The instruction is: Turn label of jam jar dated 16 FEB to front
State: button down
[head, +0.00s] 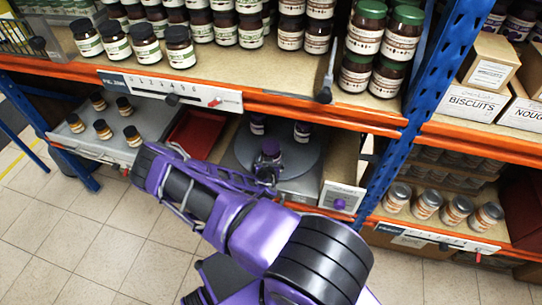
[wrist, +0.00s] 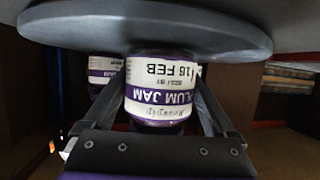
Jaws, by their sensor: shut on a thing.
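The jam jar (wrist: 160,95) dated 16 FEB has a white and purple plum jam label facing the wrist camera. The wrist view is upside down, so the jar stands on the grey turntable (wrist: 150,28) shown at the top. My gripper (wrist: 159,90) is shut on this jar, one finger on each side. In the head view the jar (head: 270,147) is at the turntable's (head: 240,152) front part, with my gripper (head: 264,170) at its near side. A second purple-labelled jar (wrist: 105,68) stands behind it to the left.
Two more dark jars stand at the back of the turntable, one at left (head: 258,123) and one at right (head: 302,131). An orange shelf beam (head: 300,112) runs above. A red tray (head: 197,133) is left of the turntable, and a white box (head: 342,197) is right.

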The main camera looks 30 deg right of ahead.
jog(key=shift+f+b, duration=0.15)
jog(key=shift+b, duration=0.2)
dwell(0.4)
jog(key=shift+c, duration=0.2)
grip_release()
jog(key=shift+o, duration=0.2)
jog(key=shift+f, duration=0.1)
jog(key=v, duration=1.7)
jog(key=shift+a+p, duration=0.2)
jog(key=shift+p, duration=0.15)
jog(key=shift+s, duration=0.1)
